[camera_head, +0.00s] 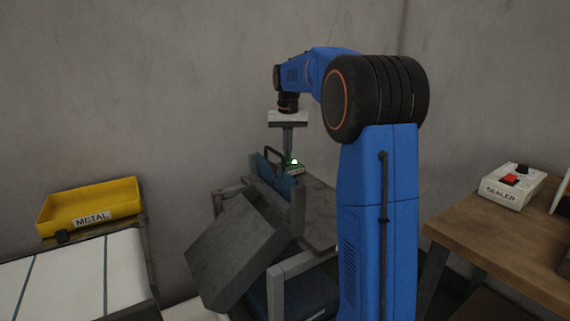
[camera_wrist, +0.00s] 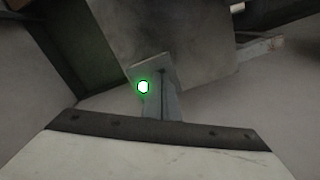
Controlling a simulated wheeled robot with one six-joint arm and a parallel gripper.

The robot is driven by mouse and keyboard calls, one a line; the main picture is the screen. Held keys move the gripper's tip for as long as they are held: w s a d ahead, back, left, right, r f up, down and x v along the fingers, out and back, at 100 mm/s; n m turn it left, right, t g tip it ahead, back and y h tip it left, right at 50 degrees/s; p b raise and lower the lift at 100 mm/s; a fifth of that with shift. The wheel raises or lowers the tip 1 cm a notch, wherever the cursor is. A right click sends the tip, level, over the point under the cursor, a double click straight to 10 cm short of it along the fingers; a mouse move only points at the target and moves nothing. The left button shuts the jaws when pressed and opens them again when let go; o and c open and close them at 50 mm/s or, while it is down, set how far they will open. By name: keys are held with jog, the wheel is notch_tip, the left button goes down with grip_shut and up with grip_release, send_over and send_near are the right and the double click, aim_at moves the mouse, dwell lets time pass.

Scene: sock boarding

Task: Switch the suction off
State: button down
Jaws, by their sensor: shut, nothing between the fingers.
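The same light shows in the wrist view (camera_wrist: 143,87), bright white with a green rim, close to my fingers. My gripper (camera_head: 289,154) points down, its fingers shut with nothing between them; their tips are right by the light. In the wrist view the shut fingers (camera_wrist: 158,72) show a thin seam. I cannot tell whether they touch the box. The switch's own shape and any label are too small to read.
A grey tilted slab (camera_head: 237,252) and metal frame stand in front of the bench (camera_head: 320,215). A yellow bin (camera_head: 92,200) labelled METAL is at the left, behind a white surface (camera_head: 70,278). A SEALER box (camera_head: 512,187) with a red switch stands on a wooden table (camera_head: 500,245) at the right.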

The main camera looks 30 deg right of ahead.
jog(key=shift+f, duration=0.6)
dwell(0.4)
jog(key=shift+r, duration=0.1)
notch_tip(320, 180, up, 7)
dwell(0.9)
dwell(0.4)
